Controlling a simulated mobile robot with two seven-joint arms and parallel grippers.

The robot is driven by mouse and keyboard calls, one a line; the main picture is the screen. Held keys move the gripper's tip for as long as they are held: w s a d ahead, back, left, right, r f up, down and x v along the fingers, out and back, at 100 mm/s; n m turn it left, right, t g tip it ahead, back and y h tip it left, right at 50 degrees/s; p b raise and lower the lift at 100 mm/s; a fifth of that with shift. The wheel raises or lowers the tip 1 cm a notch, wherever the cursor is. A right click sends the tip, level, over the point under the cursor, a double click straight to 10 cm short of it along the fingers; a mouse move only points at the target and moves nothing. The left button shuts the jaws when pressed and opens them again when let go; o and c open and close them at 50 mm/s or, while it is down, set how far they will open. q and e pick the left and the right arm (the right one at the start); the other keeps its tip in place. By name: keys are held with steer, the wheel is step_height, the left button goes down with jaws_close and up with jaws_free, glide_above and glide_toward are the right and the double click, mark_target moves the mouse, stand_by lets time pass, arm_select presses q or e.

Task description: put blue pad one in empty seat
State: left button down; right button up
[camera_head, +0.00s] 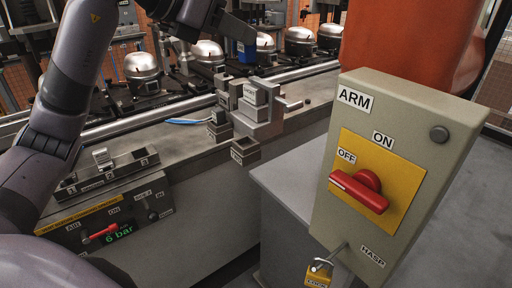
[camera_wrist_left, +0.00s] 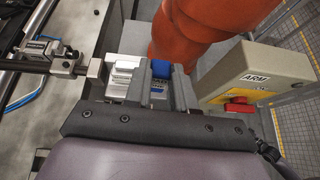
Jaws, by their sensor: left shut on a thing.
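My left gripper (camera_head: 242,42) is at the top middle of the head view, above the conveyor side. It is shut on a blue pad (camera_head: 246,53). In the left wrist view the blue pad (camera_wrist_left: 161,70) sits between the two dark fingers, and they hide its sides. A dark rack (camera_head: 107,176) with numbered positions lies on the left ledge and has a light block (camera_head: 102,158) standing in it. I cannot tell which seat is the empty one. My right gripper is not in view.
Grey labelled blocks (camera_head: 258,108) stand on the ledge below the gripper. Several silver domed compressors (camera_head: 142,66) line the conveyor behind. A switch box (camera_head: 405,150) with a red handle and padlock stands at right. An orange column (camera_head: 405,45) rises behind it.

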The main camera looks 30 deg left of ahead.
arm_select(q)
steer(key=shift+n, duration=0.3)
steer(key=f+b, duration=0.1)
steer(key=f, duration=0.3)
steer(key=f+b, duration=0.1)
steer(key=f, duration=0.4)
steer(key=f+b, duration=0.2)
steer(key=f, duration=0.2)
steer(key=shift+a+f, duration=0.2)
steer(key=shift+a, duration=0.15)
steer(key=shift+f+y, duration=0.3)
steer(key=shift+f, duration=0.5)
step_height(320, 180, down, 3)
steer(key=shift+r+b, duration=0.1)
steer(key=shift+b, duration=0.4)
steer(key=shift+f, duration=0.4)
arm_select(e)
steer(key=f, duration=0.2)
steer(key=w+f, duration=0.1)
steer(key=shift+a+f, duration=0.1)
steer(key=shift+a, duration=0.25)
